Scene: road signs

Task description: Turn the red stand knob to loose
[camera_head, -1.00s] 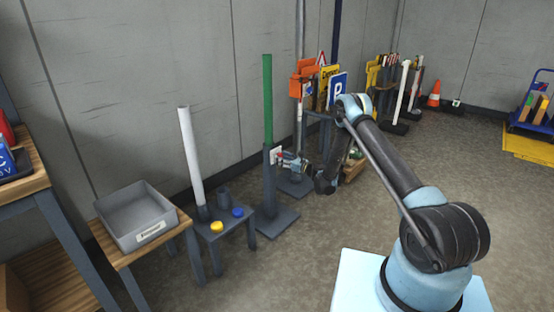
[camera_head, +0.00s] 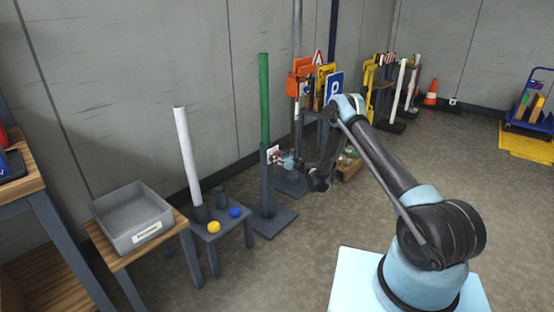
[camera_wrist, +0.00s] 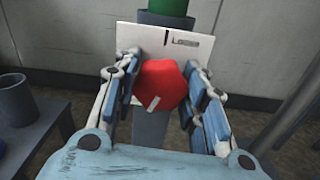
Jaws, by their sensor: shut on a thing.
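The red stand knob (camera_wrist: 164,86) sits on the front of the grey stand, in the middle of the wrist view. A pale mark on the knob points to the lower left. Behind it is a white plate (camera_wrist: 190,41) with a black line and the word "Loose" at its top. My gripper (camera_wrist: 165,88) has its fingers on both sides of the knob, shut on it. In the head view my gripper (camera_head: 284,160) is at the stand (camera_head: 266,185) that holds the green post (camera_head: 264,100); the knob is mostly hidden there.
A small grey table (camera_head: 220,228) with yellow and blue caps and a white post stands left of the stand. A grey bin (camera_head: 132,217) is further left. Orange and blue signs (camera_head: 333,88) stand behind my arm. The floor in front is clear.

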